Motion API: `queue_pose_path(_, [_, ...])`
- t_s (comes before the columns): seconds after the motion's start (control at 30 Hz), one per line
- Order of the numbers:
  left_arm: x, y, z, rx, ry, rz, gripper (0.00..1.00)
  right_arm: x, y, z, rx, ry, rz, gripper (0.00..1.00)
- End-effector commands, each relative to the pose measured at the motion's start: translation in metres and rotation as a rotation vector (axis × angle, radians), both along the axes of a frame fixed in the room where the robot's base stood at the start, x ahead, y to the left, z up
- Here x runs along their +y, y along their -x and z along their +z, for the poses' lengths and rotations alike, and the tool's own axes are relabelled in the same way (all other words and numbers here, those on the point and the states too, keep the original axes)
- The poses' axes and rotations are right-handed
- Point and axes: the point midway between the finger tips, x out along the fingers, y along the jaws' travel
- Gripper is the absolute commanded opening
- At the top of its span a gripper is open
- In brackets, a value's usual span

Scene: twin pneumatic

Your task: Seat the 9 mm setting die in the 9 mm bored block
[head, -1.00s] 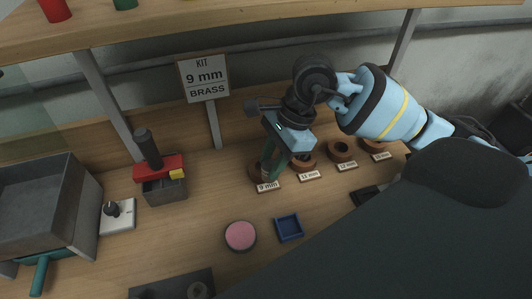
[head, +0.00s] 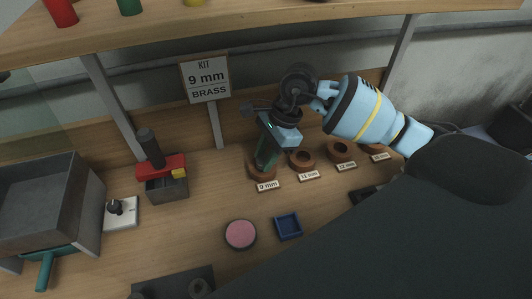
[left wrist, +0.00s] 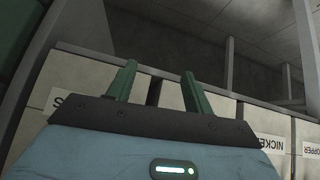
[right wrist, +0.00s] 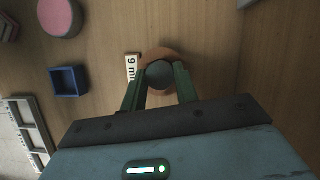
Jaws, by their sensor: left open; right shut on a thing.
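My right gripper (head: 264,163) points down at the wood-brown 9 mm bored block (head: 252,172), which stands behind its "9 mm" label (head: 268,186). In the right wrist view the gripper (right wrist: 160,71) is shut on a grey round piece (right wrist: 159,77), apparently the setting die. The brown ring of the block (right wrist: 156,52) shows around and beneath it. The fingers hide most of the piece in the head view, and I cannot tell how deep it sits. My left gripper (left wrist: 157,80) is open and empty, away from the bench; it is outside the head view.
Other ring blocks (head: 302,160) stand in a row to the right. A pink round pad (head: 241,235) and a blue tray (head: 288,226) lie in front. A red-topped press (head: 160,167) and a grey bin (head: 38,207) stand left. A "KIT 9 mm BRASS" sign (head: 206,80) stands behind.

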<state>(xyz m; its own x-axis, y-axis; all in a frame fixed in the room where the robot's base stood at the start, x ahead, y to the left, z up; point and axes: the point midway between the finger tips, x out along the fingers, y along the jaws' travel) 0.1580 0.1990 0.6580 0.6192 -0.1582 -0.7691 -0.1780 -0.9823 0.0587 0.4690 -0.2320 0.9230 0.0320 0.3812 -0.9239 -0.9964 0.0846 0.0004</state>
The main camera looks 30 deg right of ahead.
Motion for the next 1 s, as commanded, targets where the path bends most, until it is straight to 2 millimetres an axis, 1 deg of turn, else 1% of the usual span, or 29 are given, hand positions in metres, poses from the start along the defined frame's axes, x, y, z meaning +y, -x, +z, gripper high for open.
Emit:
queue_pose_path(0.17, [0.0,0.003,-0.001,0.005,0.0,0.0,0.52,0.0,0.0,0.001,-0.002,-0.001,0.0,0.0])
queue_pose_path(0.33, [0.0,0.006,-0.004,0.013,0.0,0.0,0.52,0.0,0.0,-0.004,0.0,-0.001,0.0,0.0])
queue_pose_path(0.37, [0.0,0.006,-0.004,0.012,0.0,0.0,0.52,0.0,0.0,-0.003,0.0,0.0,0.0,0.34])
queue_pose_path(0.5, [0.0,0.005,-0.003,0.011,-0.001,-0.001,0.52,0.0,0.0,-0.003,0.0,0.0,0.0,0.52])
queue_pose_path(0.8, [0.0,0.004,-0.002,0.008,0.0,0.0,0.52,0.0,0.0,-0.001,-0.001,0.0,0.0,0.52])
queue_pose_path(0.87, [0.0,0.002,0.001,0.002,0.0,0.0,0.52,0.0,0.0,0.003,-0.002,-0.001,0.0,0.52])
queue_pose_path(0.93, [0.0,0.003,0.0,0.004,0.001,0.0,0.52,-0.003,-0.001,0.008,-0.002,0.0,-0.001,0.52])
queue_pose_path(1.0, [0.0,0.002,-0.001,0.004,0.001,0.0,0.52,-0.007,-0.001,0.017,-0.004,0.001,-0.002,0.52])
